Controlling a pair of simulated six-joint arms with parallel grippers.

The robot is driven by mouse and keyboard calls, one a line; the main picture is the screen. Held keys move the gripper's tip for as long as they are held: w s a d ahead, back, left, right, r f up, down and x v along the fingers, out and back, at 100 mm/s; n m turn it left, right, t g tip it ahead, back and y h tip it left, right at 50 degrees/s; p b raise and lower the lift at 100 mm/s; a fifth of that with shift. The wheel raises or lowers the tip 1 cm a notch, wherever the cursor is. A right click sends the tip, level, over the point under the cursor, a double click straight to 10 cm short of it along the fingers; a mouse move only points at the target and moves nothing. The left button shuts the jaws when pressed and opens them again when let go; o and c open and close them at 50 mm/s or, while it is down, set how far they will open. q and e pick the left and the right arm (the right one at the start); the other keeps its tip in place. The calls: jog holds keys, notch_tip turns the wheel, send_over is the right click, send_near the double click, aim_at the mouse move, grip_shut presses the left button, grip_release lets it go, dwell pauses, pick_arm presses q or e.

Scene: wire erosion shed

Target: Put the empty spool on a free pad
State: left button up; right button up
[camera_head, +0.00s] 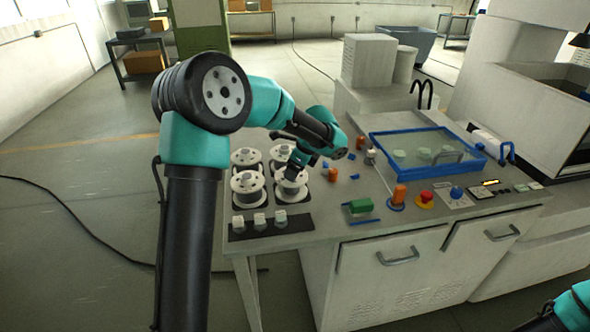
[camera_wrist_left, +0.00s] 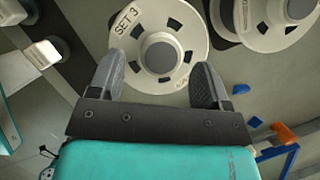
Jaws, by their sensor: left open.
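Several white-flanged spools stand on dark pads at the left of the bench: the back left spool (camera_head: 244,157), the back right spool (camera_head: 281,153), the front left spool (camera_head: 247,188) and the front right spool (camera_head: 291,191). I cannot tell which is empty, and I see no clearly bare pad. My left gripper (camera_head: 292,173) is open above the front right spool. In the left wrist view, a spool marked SET 3 (camera_wrist_left: 158,22) lies just ahead, its hub between the open fingers (camera_wrist_left: 158,78). Part of my right arm shows at the bottom right; its fingers are not clear.
A dark strip (camera_head: 270,230) with three white-topped blocks lies along the front left edge. Bare bench shows around (camera_head: 330,215).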

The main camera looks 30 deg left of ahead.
pick_arm(q)
jog(key=v, duration=1.1)
jog(key=shift+d+r, duration=0.2)
jog(key=shift+r, duration=0.1)
